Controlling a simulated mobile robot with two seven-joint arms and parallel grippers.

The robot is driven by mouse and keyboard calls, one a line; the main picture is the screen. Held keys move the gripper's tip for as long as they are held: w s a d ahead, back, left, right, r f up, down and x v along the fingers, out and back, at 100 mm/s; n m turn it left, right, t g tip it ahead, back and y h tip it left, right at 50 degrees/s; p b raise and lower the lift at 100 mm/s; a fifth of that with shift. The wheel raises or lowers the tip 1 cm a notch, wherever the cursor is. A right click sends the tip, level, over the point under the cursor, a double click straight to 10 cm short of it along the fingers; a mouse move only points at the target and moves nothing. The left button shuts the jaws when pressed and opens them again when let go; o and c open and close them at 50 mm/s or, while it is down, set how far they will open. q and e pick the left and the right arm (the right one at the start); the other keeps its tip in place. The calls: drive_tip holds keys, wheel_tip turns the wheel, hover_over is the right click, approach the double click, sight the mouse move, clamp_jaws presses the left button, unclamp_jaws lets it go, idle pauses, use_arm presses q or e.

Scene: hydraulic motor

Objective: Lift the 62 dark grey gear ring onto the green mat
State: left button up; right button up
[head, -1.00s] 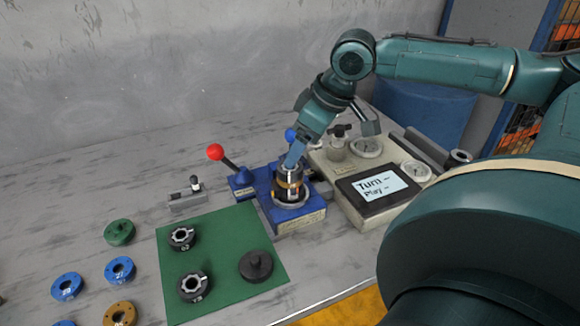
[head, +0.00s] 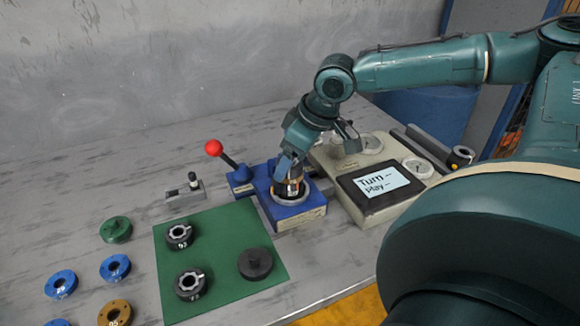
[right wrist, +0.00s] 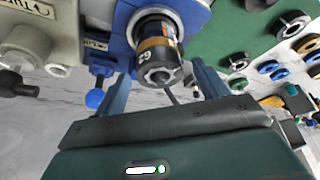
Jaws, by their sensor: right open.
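The dark grey gear ring marked 62 (right wrist: 157,62) sits at the exposed end of the stack in the blue fixture (head: 292,217), with a metallic orange-banded part behind it. In the head view the stack (head: 291,187) stands upright in the fixture, partly hidden by my right gripper (head: 283,172). In the right wrist view my right gripper (right wrist: 160,88) is open, its two blue fingers apart on either side of the ring; I cannot tell whether they touch it. The green mat (head: 220,236) lies left of the fixture. My left gripper is not in view.
The mat holds two dark slotted rings (head: 179,237) (head: 190,284) and a dark round part (head: 255,264); there is bare mat between them. A red-knobbed lever (head: 213,148) stands behind the fixture. A display box (head: 380,183) stands to its right. Blue, green and brown rings lie left.

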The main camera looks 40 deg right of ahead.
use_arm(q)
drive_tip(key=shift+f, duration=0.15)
use_arm(e)
drive_tip(key=c, duration=1.3)
drive_tip(key=shift+r, duration=0.1)
wheel_tip(320, 180, up, 9)
drive_tip(key=shift+p, duration=1)
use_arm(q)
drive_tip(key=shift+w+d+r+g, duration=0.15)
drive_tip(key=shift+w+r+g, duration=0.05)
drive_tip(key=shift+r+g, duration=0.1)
use_arm(e)
drive_tip(key=shift+r, duration=0.5)
use_arm(q)
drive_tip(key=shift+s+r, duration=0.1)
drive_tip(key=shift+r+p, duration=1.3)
drive_tip(key=shift+p, duration=0.1)
use_arm(e)
drive_tip(key=shift+r, duration=0.8)
